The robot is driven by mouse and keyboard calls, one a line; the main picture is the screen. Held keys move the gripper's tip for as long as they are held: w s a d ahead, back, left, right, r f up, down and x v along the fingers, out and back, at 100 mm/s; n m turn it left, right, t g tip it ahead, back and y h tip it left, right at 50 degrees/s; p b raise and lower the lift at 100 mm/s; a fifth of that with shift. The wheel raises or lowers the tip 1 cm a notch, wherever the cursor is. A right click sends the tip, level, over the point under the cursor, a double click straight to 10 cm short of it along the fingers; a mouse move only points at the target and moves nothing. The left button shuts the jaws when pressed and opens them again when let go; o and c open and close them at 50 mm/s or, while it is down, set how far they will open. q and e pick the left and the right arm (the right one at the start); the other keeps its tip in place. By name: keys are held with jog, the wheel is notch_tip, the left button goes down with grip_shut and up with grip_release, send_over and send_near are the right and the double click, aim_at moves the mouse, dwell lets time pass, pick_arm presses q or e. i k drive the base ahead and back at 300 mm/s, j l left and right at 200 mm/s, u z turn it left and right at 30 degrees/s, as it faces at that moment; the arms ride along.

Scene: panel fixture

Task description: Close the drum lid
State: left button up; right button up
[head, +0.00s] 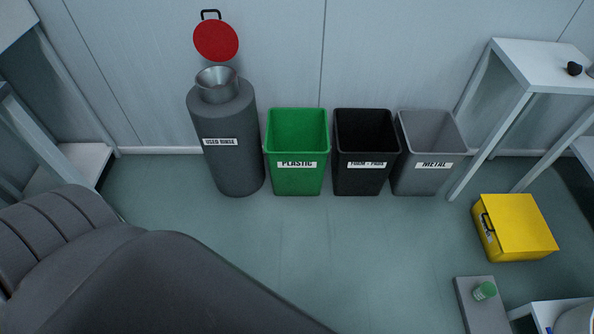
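The grey drum (229,160) labelled "USED RINSE" stands upright on the floor against the back wall, left of the bins. A metal funnel mouth (216,79) sits on its top and is open. The red round lid (216,40) with a black handle is raised behind the funnel, its flat face towards me. Its hinge cannot be made out. A large dark grey arm part of mine fills the lower left. Neither of my grippers shows in the head view, and nothing is seen touching the lid or the drum.
A green bin (297,182), a black bin (362,182) and a grey bin (418,181) stand right of the drum. A yellow box (524,228) lies on the floor at right, near a white table (555,60). The middle floor is clear.

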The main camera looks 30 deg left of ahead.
aim_at(214, 40)
jog(key=u, duration=1.5)
jog(key=i+l+u, duration=0.2)
jog(key=i, duration=0.3)
jog(key=i+l+u, duration=0.15)
jog(key=i, duration=0.35)
